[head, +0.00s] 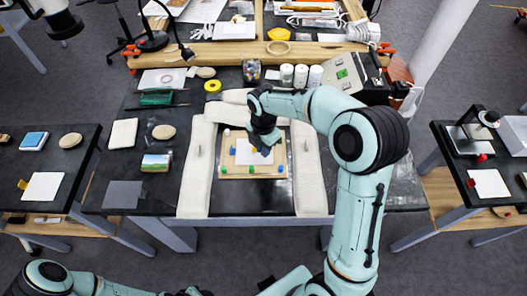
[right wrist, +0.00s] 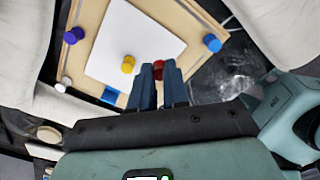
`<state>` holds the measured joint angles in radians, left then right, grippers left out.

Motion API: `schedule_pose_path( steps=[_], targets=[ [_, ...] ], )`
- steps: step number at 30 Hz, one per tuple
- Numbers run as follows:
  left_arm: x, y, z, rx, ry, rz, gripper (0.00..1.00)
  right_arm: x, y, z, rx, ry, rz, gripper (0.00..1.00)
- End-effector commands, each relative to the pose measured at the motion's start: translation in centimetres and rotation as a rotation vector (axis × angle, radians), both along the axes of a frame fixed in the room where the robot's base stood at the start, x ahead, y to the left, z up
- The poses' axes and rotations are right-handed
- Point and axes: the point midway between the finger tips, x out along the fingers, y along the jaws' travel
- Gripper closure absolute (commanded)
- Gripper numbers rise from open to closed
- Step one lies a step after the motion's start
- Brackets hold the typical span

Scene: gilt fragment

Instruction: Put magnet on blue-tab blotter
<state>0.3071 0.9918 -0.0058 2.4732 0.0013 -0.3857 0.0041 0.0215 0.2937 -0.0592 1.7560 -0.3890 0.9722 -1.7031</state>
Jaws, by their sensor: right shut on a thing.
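My right gripper (head: 264,148) reaches down over the middle of the central table. In the right wrist view its dark blue fingers (right wrist: 161,82) are shut on a red magnet (right wrist: 158,67). Below is a white sheet (right wrist: 135,40), apparently the blotter, with a blue square (right wrist: 110,95) at its edge, perhaps its tab. A yellow knob (right wrist: 127,64) stands on or just over the sheet. I cannot tell whether the red magnet touches anything below. The sheet also shows in the head view (head: 243,156).
The sheet lies on a wooden board (head: 238,172) with several coloured knobs around it. Pale padded rests (head: 196,180) flank the board. White cards with an orange tab (head: 42,186) and a red tab (head: 489,183) lie on the side tables.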

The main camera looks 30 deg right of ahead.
Motion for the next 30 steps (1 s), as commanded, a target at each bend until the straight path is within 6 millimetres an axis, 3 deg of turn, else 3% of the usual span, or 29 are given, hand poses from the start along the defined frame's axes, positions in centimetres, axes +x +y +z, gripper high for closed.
schedule_pose_path(
  steps=[4, 17, 18, 20, 30],
  targets=[
    [-0.2, 0.0, -0.3, 0.000, 0.002, 0.000, 0.57, -0.1, 0.0, -2.1, -0.001, 0.003, 0.000, 1.00],
    [-0.4, 0.0, -0.5, 0.000, 0.004, 0.000, 0.57, 0.0, 0.0, -2.8, 0.000, 0.000, -0.001, 1.00],
    [-0.4, 0.0, -0.5, 0.000, 0.004, 0.000, 0.57, 0.0, 0.0, -2.7, 0.000, 0.000, -0.001, 0.79],
    [-0.4, 0.0, -0.5, 0.000, 0.004, 0.000, 0.57, 0.0, 0.0, -2.7, -0.001, 0.000, -0.001, 0.60],
    [-0.2, 0.0, -0.3, 0.000, 0.002, 0.000, 0.57, 0.0, 0.0, -2.4, -0.001, -0.001, 0.000, 0.60]
  ],
)
